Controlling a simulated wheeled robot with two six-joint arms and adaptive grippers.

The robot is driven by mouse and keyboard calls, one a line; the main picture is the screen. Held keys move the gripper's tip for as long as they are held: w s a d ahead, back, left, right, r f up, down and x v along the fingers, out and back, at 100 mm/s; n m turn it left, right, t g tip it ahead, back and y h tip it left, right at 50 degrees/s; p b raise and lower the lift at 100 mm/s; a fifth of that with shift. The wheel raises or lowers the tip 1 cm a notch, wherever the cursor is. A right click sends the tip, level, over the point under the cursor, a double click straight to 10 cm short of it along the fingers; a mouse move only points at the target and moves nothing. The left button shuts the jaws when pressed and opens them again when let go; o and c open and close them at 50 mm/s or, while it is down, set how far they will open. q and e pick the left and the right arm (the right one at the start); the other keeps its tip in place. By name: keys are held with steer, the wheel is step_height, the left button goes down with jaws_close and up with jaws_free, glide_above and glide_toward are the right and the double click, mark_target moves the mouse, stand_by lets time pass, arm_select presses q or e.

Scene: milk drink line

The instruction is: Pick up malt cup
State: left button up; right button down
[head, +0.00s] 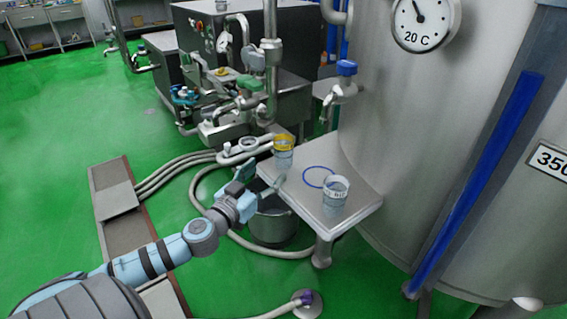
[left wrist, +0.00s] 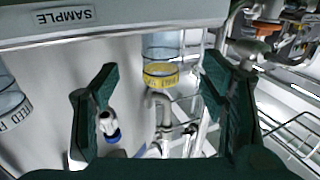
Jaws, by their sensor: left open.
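A clear cup with a yellow band (head: 284,142) stands upright near the back left corner of a small metal shelf (head: 352,218). It also shows between my fingers, beyond their tips, in the left wrist view (left wrist: 161,76). A second clear cup with a white band (head: 335,186) stands toward the front of the shelf; its edge shows at the left of the left wrist view (left wrist: 10,106). The lettering is too unclear to tell which is the malt cup. My left gripper (head: 266,177) is open and empty beside the shelf's left edge, apart from both cups. My right gripper does not show.
A blue ring (head: 319,177) is marked on the shelf between the cups. A tap with a blue handle (head: 345,72) juts from the large steel tank (head: 440,150) above the shelf. A metal bucket (head: 272,225) stands below. Pipes and hoses lie behind and left.

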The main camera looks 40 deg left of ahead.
mark_target(279, 154)
arm_select(q)
steer(key=w, duration=0.2)
steer(key=w+r+p, duration=0.1)
steer(key=w, duration=0.2)
steer(key=w+a+r+p, duration=0.1)
steer(key=w, duration=0.2)
steer(key=shift+w, duration=0.2)
steer(key=shift+f, duration=0.1)
steer(key=c, duration=1.3)
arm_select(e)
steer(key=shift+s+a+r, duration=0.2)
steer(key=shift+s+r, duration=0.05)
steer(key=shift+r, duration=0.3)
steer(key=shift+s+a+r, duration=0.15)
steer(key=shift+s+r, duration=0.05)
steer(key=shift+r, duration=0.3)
